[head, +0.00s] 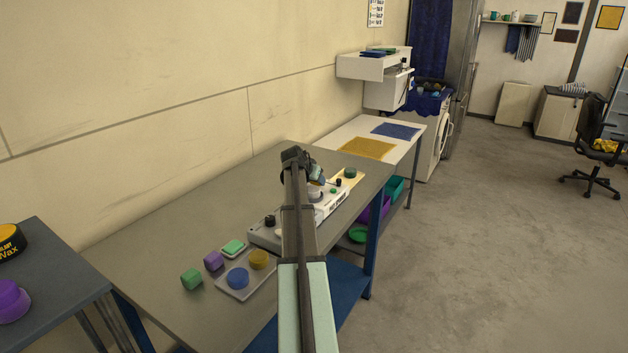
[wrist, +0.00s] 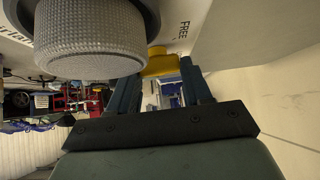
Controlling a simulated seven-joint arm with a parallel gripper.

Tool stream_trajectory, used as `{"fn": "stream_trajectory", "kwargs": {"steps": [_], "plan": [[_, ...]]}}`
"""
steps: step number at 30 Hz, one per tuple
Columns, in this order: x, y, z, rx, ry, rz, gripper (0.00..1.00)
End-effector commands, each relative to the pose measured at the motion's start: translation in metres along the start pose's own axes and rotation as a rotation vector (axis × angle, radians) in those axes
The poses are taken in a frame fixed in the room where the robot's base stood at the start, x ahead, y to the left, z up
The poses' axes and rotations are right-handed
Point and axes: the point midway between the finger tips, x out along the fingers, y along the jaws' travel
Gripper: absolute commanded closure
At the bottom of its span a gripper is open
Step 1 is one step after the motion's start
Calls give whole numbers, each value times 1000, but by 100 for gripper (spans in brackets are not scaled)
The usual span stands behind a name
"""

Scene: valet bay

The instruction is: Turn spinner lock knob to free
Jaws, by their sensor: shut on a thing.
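The spinner lock knob (wrist: 92,40) is a grey knurled cylinder, large at the upper left of the wrist view. A yellow tab (wrist: 161,62) sticks out beside it, close to the printed word FREE (wrist: 182,30). Other lettering at the left edge is cut off. My gripper (wrist: 160,76) has its two dark fingers on either side of the yellow tab and is shut on it. In the head view my gripper (head: 318,174) is over the white control panel (head: 331,207) on the bench. My arm hides part of the panel, and the exact contact is small there.
Other knobs stand on the panel, including a green one (head: 350,173) and a black one (head: 270,221). Open floor is at right.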

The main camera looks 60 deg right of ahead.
Motion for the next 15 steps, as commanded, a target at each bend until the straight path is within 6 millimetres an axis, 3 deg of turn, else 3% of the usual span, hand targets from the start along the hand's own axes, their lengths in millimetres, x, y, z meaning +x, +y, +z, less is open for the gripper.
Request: {"fn": "stream_trajectory", "kwargs": {"steps": [15], "plan": [[1,7,0,-323,-3,-329,82]]}}
